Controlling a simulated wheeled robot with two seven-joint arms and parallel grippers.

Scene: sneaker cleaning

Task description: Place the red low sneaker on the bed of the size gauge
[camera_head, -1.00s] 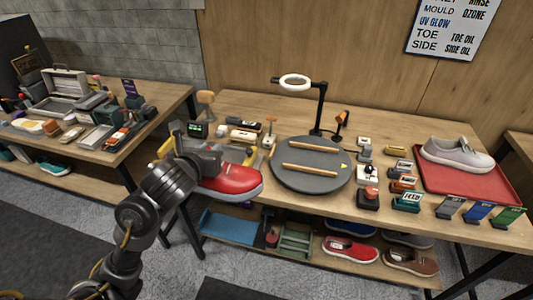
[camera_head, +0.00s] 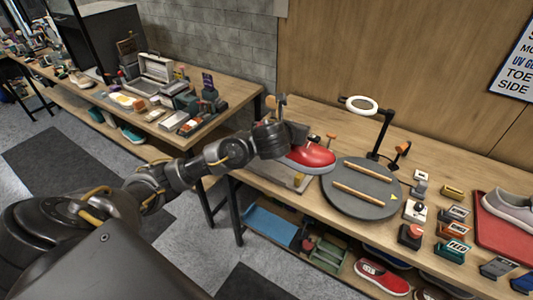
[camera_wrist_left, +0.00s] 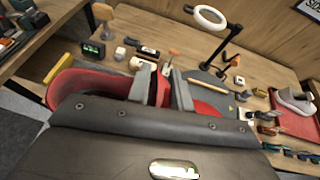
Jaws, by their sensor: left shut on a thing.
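The red low sneaker (camera_head: 312,155) is in my left gripper (camera_head: 296,136), its toe pointing right toward the round turntable. In the left wrist view, the two grey fingers of my left gripper (camera_wrist_left: 162,88) are shut on the sneaker's upper, with red sneaker (camera_wrist_left: 75,88) showing on both sides. A flat grey plate, seemingly the size gauge (camera_head: 301,184), shows at the table's front edge below the sneaker. Most of it is hidden by the sneaker and my arm, so I cannot tell whether the sole touches it. A yellow bar (camera_wrist_left: 58,67) shows beside the sneaker's heel. My right gripper is out of view.
The grey turntable (camera_head: 345,204) with two wooden bars stands close right of the toe. A ring lamp (camera_head: 361,105) rises behind it. Small blocks and a red tray (camera_head: 488,232) lie further right. Another red sneaker (camera_head: 382,278) sits on the lower shelf.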

